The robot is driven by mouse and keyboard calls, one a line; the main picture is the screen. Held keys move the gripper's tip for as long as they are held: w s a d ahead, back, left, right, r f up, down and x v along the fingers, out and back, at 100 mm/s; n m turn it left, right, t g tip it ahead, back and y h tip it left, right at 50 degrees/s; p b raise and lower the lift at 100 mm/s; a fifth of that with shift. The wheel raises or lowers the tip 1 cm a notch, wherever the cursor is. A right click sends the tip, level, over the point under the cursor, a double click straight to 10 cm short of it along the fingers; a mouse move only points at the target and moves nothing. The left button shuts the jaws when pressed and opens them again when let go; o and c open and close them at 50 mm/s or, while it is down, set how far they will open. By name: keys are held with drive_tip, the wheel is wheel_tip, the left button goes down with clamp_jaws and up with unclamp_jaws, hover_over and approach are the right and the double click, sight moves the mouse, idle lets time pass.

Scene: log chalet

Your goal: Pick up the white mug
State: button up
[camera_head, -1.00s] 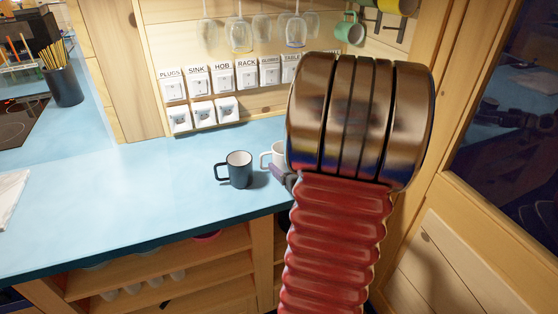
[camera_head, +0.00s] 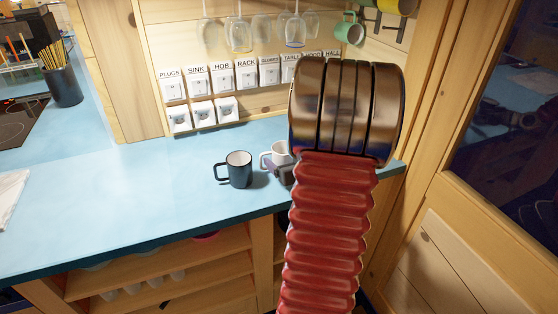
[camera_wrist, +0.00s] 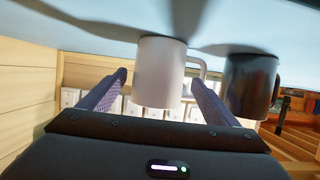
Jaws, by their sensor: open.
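The white mug (camera_head: 278,153) stands on the blue counter behind my arm, its handle on the left; my arm hides its right part. In the wrist view, which is upside down, the white mug (camera_wrist: 160,72) lies between and just beyond the two finger tips, its handle on the right. My gripper (camera_wrist: 157,82) is open, with one purple finger on either side of the mug; I cannot tell whether either touches it. In the head view a small part of my gripper (camera_head: 277,172) shows in front of the mug.
A dark blue mug (camera_head: 239,170) stands close to the left of the white mug; it also shows in the wrist view (camera_wrist: 250,84). Labelled switches (camera_head: 222,78) line the back wall under hanging glasses (camera_head: 240,33). The counter (camera_head: 120,190) is clear to the left.

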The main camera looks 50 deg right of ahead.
drive_tip(key=shift+x, duration=1.5)
drive_tip(key=shift+c, duration=0.7)
drive_tip(key=c, duration=1.2)
